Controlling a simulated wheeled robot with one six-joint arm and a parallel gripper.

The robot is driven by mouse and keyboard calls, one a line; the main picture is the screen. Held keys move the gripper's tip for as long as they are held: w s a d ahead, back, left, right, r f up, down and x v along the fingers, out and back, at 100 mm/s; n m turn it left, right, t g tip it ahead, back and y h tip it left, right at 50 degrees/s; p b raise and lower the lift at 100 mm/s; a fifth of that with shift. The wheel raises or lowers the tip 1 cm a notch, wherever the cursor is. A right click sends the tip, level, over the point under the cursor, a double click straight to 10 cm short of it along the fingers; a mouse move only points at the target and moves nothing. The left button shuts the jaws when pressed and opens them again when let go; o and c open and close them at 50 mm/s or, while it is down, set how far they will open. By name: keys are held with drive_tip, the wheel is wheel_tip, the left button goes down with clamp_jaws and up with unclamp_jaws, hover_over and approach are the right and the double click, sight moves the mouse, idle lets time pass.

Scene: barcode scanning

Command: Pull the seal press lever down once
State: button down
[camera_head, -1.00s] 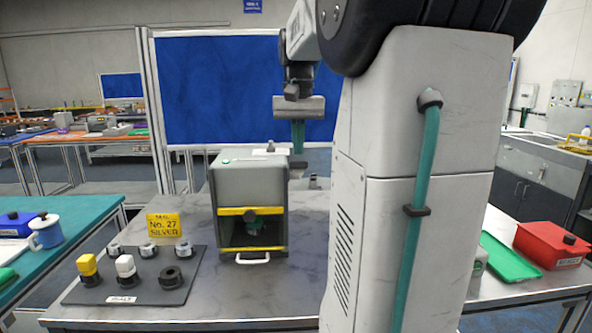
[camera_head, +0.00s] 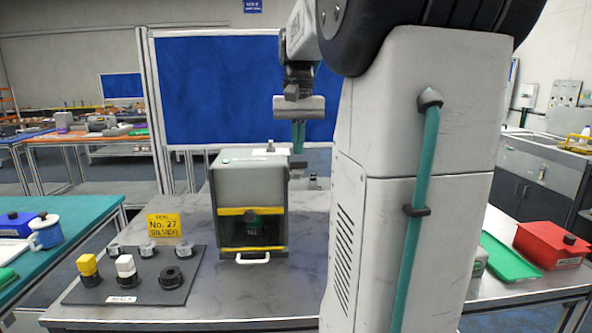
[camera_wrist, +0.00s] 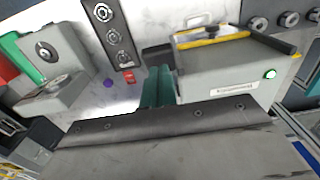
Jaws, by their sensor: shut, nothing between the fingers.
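The seal press (camera_head: 251,182) is a grey box with yellow bars across its front, on the table left of my arm. A green part (camera_head: 253,222) shows inside its front opening. A small green light on its top also shows in the wrist view, where the press (camera_wrist: 222,75) lies to the right. The lever looks to be the dark piece (camera_head: 298,161) at the press's right side; in the wrist view a dark block (camera_wrist: 158,55) sits just beyond my fingertips. My gripper (camera_head: 298,148) is shut and empty, teal fingers pointing down close above the lever. Contact cannot be told.
A dark tray (camera_head: 145,278) with several small blocks and rings stands front left, behind it a yellow sign (camera_head: 168,226). A red box (camera_head: 552,243) and green tray (camera_head: 508,257) lie right of my arm. The table in front of the press is clear.

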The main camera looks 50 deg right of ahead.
idle(0.5)
wheel_tip(320, 180, down, 11)
idle(1.1)
drive_tip(key=shift+r, duration=5.45)
drive_tip(key=shift+r, duration=2)
